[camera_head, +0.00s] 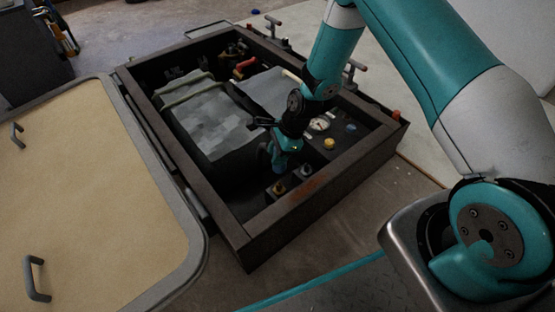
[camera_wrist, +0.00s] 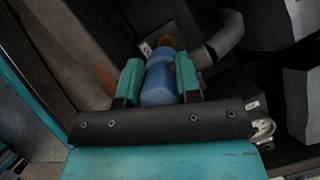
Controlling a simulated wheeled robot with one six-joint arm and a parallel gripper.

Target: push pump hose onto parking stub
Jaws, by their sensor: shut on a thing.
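In the wrist view, my gripper (camera_wrist: 158,78) is shut on a blue cylindrical piece, which looks like the end of the pump hose (camera_wrist: 160,82). A brass-orange stub (camera_wrist: 167,43) shows just beyond the far end of the blue piece, roughly in line with it. I cannot tell whether the two touch or overlap. In the head view, my gripper (camera_head: 280,153) is down inside the open dark box, and the held piece is mostly hidden by the gripper and arm. Two brass fittings (camera_head: 279,187) stand near the box's front corner; I cannot tell which one is the parking stub.
A grey curved pipe (camera_wrist: 226,34) lies close to the right finger. The box's raised rim (camera_head: 310,187) surrounds the gripper. A large grey block (camera_head: 205,118) fills the box's left side. A gauge (camera_head: 320,124) and a yellow knob (camera_head: 329,143) sit at right. A hatch lid (camera_head: 90,190) lies left.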

